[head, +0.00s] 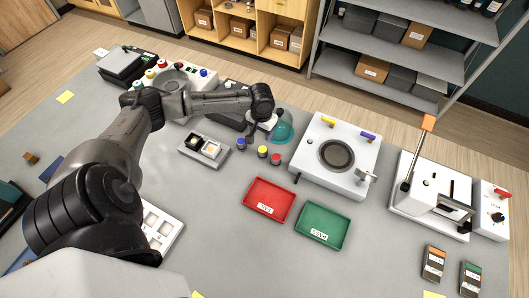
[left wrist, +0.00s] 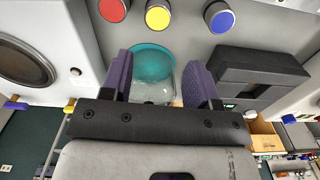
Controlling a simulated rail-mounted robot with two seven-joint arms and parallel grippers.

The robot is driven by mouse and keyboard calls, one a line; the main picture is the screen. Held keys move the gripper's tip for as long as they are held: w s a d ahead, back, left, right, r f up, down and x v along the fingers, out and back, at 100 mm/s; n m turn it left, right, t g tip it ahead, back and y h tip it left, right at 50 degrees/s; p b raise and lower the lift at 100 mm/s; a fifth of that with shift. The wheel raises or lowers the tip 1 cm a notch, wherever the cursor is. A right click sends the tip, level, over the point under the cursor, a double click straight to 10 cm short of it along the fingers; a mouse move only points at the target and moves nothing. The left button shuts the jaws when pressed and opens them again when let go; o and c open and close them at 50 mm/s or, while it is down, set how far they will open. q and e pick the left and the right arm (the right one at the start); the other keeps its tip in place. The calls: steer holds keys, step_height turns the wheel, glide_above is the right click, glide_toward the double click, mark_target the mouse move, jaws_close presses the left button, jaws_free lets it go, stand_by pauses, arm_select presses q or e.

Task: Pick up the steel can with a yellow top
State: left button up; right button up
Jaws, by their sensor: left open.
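The steel can with a yellow top (head: 262,151) stands on the grey table between a blue-topped can (head: 241,144) and a red-topped can (head: 276,158). In the left wrist view the yellow top (left wrist: 158,15) shows near the upper edge, beyond the fingertips, with the red top (left wrist: 113,9) to its left and the blue top (left wrist: 220,17) to its right. My left gripper (head: 268,124) is just behind the cans, apart from them. In the left wrist view its purple fingers (left wrist: 158,62) are open, with a teal dome (left wrist: 150,66) showing between them. My right gripper is not in view.
A white machine with a round dark plate (head: 309,174) stands right of the cans. Red (head: 254,208) and green (head: 308,239) trays lie in front. A grey two-well block (head: 190,152) is to the left. The table between cans and trays is clear.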

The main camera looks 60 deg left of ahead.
mark_target(263, 149)
arm_select(q)
steer(key=f, duration=1.2)
steer(key=shift+d+f, duration=0.2)
steer(key=shift+f, duration=0.05)
steer(key=shift+c, duration=0.3)
steer(key=c, duration=0.7)
steer(key=shift+r, duration=0.1)
steer(key=shift+c, duration=0.2)
